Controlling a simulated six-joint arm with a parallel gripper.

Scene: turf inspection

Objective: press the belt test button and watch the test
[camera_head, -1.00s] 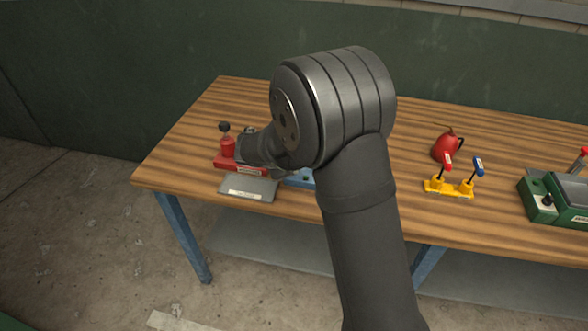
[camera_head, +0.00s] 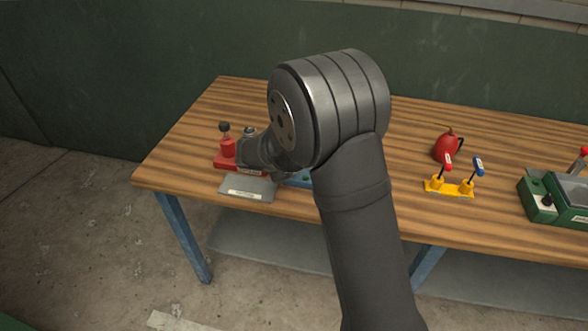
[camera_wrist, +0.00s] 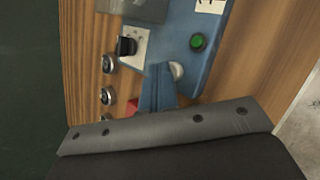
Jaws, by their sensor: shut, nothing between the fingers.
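A blue device (camera_wrist: 215,50) sits on the wooden table in the wrist view, with a green round button (camera_wrist: 197,41) and a pale round knob or button (camera_wrist: 177,70) on it. Which one is the belt test button I cannot read. My gripper (camera_wrist: 160,72) is shut and empty, its blue fingers pointing at the device, with the tips right beside the pale button. Whether they touch it I cannot tell. In the head view a small part of the blue device (camera_head: 299,179) shows; my arm hides the rest and the fingers.
A black knob on a white plate (camera_wrist: 133,48) and several round silver parts (camera_wrist: 108,64) lie beside the device. A red stand (camera_head: 228,148), grey labelled plate (camera_head: 247,189), red kettle (camera_head: 447,147), yellow lever base (camera_head: 449,187) and green machine (camera_head: 540,200) are on the table.

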